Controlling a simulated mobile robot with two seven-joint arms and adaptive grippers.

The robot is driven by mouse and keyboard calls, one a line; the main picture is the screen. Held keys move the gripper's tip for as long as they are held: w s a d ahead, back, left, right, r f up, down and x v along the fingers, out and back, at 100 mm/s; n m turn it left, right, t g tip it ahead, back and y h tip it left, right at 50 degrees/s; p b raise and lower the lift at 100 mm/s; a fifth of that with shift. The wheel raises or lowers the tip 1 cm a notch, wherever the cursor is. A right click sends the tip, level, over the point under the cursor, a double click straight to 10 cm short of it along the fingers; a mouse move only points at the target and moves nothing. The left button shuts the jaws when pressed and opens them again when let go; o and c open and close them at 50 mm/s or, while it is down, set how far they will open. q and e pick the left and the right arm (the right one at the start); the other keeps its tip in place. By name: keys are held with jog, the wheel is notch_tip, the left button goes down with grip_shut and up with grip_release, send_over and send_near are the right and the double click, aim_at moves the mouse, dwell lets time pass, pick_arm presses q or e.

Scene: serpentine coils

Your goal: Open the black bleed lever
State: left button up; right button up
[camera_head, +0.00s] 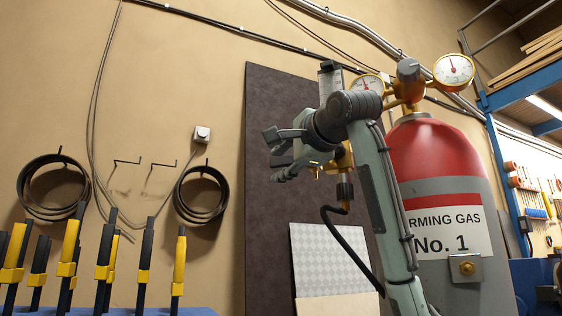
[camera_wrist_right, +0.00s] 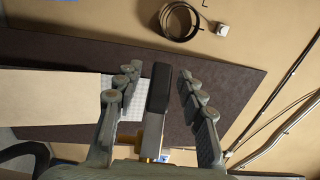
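The black bleed lever (camera_wrist_right: 159,88) shows in the right wrist view as a dark upright bar with a grey and brass part below it. My right gripper (camera_wrist_right: 160,84) is open, with one finger on each side of the lever and a small gap on both sides. In the head view my right gripper (camera_head: 276,155) points left in front of the dark wall panel, beside the brass regulator. The lever is not clearly made out there, as my gripper and wrist cover that area. My left gripper is in neither view.
A red-topped grey gas cylinder (camera_head: 440,160) stands right behind my right arm, with round gauges (camera_head: 453,71) on top. A black hose (camera_head: 345,245) hangs below the regulator. Yellow and black clamps (camera_head: 105,250) stand at lower left.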

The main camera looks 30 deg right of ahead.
jog(key=shift+c, duration=0.3)
grip_shut()
dwell(0.3)
